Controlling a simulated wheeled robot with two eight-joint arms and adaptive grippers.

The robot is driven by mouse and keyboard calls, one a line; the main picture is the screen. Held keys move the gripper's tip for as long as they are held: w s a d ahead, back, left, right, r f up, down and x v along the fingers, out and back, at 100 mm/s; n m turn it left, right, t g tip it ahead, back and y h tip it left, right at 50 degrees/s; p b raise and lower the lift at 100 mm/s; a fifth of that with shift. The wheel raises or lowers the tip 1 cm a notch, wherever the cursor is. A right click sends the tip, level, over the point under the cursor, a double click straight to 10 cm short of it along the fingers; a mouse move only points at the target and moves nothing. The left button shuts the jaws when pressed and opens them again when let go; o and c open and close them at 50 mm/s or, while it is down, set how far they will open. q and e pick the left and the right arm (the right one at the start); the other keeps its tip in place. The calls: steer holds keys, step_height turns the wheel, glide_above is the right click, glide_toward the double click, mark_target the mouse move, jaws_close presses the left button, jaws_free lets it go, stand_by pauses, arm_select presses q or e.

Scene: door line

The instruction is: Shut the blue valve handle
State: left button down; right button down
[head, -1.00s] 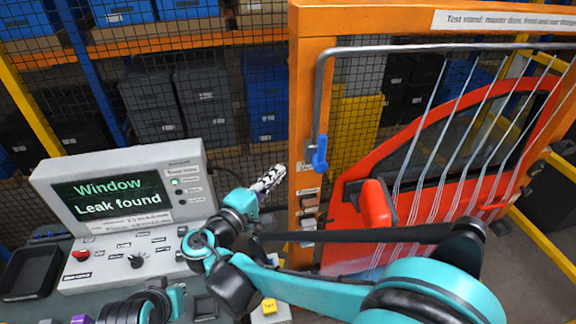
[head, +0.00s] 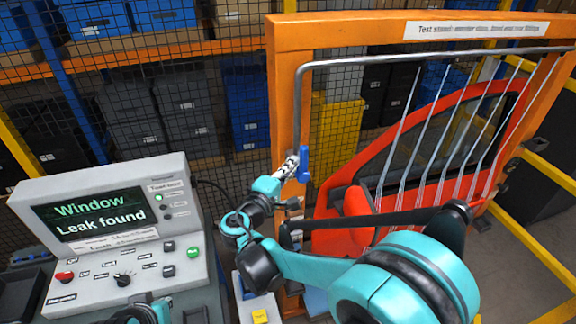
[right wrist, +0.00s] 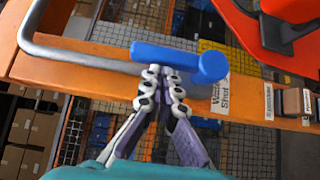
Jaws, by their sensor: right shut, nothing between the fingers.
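The blue valve handle (head: 303,163) is at the lower end of the grey pipe (head: 298,110), on the orange post. It points down, roughly in line with the pipe. My right gripper (head: 291,161) is directly left of the handle, its fingers together. In the right wrist view the blue handle (right wrist: 180,61) lies across the tips of my right gripper (right wrist: 160,74). The fingertips are at the handle's near side, with nothing between them; I cannot tell whether they touch it. My left gripper's fingers do not show.
A label reading "Valve Shut" (right wrist: 220,95) is on the orange post beside the handle. A grey console (head: 110,215) at left reads "Window Leak found". A red door (head: 440,130) stands behind the pipes at right. Wire mesh and shelves fill the back.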

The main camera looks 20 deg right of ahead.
mark_target(307, 158)
steer(key=shift+d+r+m+g+y+p, duration=0.3)
steer(key=shift+d+m+g+p, duration=0.1)
steer(key=shift+m+p, duration=0.15)
steer(key=shift+d+r+m+g+y+p, duration=0.3)
steer(key=shift+d+m+y+p, duration=0.15)
steer(key=shift+p, duration=0.3)
steer(key=shift+d+r+m+g+y+p, duration=0.2)
steer(key=shift+d+m+g+y+p, duration=0.1)
steer(key=shift+d+m+y+p, duration=0.6)
steer(key=shift+d+y+p, duration=0.15)
steer(key=shift+d+p, duration=0.2)
steer(key=d+f+m+g+y, duration=0.2)
steer(key=d+f+m+y, duration=0.2)
steer(key=d+y, duration=0.2)
steer(key=shift+w+d+y+b, duration=0.15)
steer(key=shift+y+b, duration=0.3)
steer(key=shift+y, duration=0.05)
steer(key=shift+d+f, duration=0.1)
steer(key=shift+d, duration=0.05)
